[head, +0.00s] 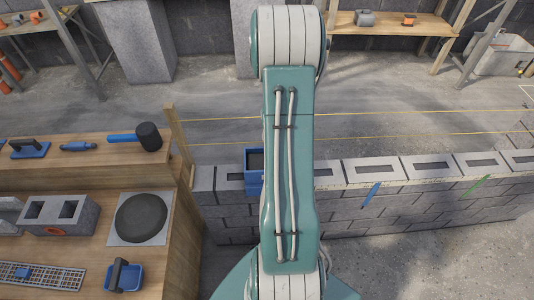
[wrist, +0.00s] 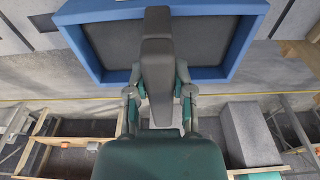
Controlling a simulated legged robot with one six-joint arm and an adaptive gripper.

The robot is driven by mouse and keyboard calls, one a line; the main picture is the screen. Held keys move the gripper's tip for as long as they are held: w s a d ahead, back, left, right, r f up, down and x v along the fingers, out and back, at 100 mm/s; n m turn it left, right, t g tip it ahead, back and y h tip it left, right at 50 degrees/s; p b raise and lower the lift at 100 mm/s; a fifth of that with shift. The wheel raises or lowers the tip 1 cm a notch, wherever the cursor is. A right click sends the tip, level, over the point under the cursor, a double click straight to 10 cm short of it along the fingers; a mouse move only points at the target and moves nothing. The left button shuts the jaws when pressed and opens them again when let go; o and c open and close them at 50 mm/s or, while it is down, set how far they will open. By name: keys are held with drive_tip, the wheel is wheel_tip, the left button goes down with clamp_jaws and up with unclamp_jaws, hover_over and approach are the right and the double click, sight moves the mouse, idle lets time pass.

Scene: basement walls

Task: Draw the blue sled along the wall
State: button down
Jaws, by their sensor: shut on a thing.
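The blue sled (head: 253,172) is an open box on top of the grey block wall (head: 385,198), near the wall's left end. My arm covers its right part in the head view. In the wrist view the sled's blue rim (wrist: 84,50) frames a dark grey inside. My gripper (wrist: 157,20) has its fingers together over the sled and is shut on it. The exact part between the fingers is hidden. A blue strip (head: 371,194) and, farther right, a green strip (head: 478,185) mark the wall's near face.
A wooden bench (head: 150,262) at left holds a mallet (head: 148,137), a hollow block (head: 60,214), a round dark mortar heap (head: 142,217) and a blue tub (head: 126,276). Yellow strings (head: 400,114) run behind the wall. The wall top right of my arm shows no loose objects.

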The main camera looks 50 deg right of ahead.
drive_tip(key=shift+s+d+f, duration=0.1)
drive_tip(key=shift+s+d, duration=0.65)
drive_tip(key=shift+s, duration=0.2)
drive_tip(key=shift+s+d+f, duration=0.1)
drive_tip(key=shift+s+d, duration=0.65)
drive_tip(key=shift+s, duration=0.15)
drive_tip(key=s+d, duration=0.5)
drive_tip(key=s, duration=0.1)
drive_tip(key=shift+d, duration=0.15)
drive_tip(key=s+d, duration=0.5)
drive_tip(key=shift+s+d, duration=0.15)
drive_tip(key=shift+s, duration=0.25)
idle(0.4)
drive_tip(key=shift+f, duration=0.1)
drive_tip(key=s+d, duration=0.5)
drive_tip(key=s, duration=0.1)
drive_tip(key=shift+d, duration=0.2)
idle(0.6)
drive_tip(key=shift+s, duration=0.1)
